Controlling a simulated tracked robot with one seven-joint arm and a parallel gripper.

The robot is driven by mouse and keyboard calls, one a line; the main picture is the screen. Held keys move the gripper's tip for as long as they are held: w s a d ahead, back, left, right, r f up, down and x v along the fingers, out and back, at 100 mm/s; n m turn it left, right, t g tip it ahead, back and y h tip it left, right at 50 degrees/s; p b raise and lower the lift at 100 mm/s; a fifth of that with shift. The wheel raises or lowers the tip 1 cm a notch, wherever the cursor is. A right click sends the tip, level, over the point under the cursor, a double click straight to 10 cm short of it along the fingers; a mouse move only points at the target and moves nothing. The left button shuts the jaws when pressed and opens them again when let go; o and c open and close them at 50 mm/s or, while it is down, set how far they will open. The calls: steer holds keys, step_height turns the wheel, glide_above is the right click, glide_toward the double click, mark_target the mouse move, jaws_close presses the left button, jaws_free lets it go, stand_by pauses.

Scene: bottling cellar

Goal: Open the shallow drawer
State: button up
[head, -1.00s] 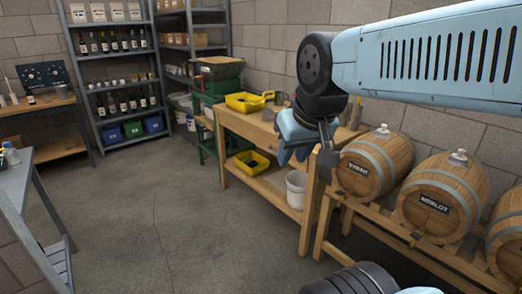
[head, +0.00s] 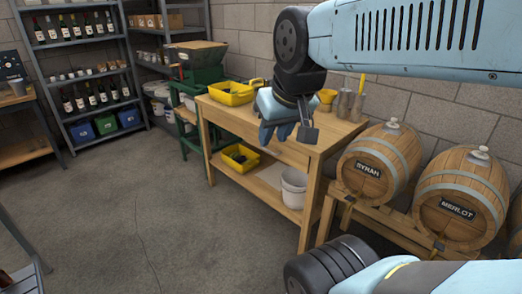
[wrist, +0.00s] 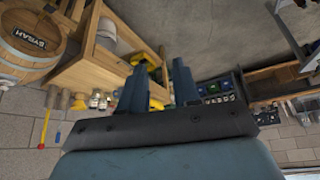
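A wooden workbench (head: 318,145) stands right of the middle in the head view, with a plain apron under its top. My gripper (head: 285,132) hangs in front of the bench top in the picture, and I see no contact with the bench. In the wrist view my gripper (wrist: 158,75) has its two fingers apart with nothing between them. The bench also shows there, tilted (wrist: 95,70).
A yellow bin (head: 230,95) sits on the bench top; another yellow bin (head: 240,160) and a white bucket (head: 294,188) are on its lower shelf. The Syrah barrel (head: 376,160) and Merlot barrel (head: 460,185) stand at right. Bottle shelves (head: 85,80) are at back left.

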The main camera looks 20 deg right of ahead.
steer(key=shift+w, duration=0.1)
steer(key=w+d+f+m+g+h, duration=0.1)
steer(key=w+d+f+g+h, duration=0.25)
steer(key=w, duration=0.75)
steer(key=w+d+f+h, duration=0.2)
steer(key=w+d+f, duration=0.35)
steer(key=w, duration=0.45)
steer(key=w+d+f+m+g+h, duration=0.15)
steer(key=w+d+f, duration=0.3)
steer(key=w, duration=0.65)
steer(key=w+d+f+n+h, duration=0.3)
steer(key=w+f+h, duration=0.2)
steer(key=w+f, duration=0.75)
steer(key=n+t+h, duration=0.3)
steer(key=n+t, duration=0.1)
steer(key=t, duration=0.1)
glide_toward(271, 152)
steer(key=shift+m, duration=0.25)
steer(key=x, duration=1)
steer(key=shift+w+d+f, duration=0.15)
steer(key=shift+w+f, duration=0.15)
steer(key=shift+c, duration=0.2)
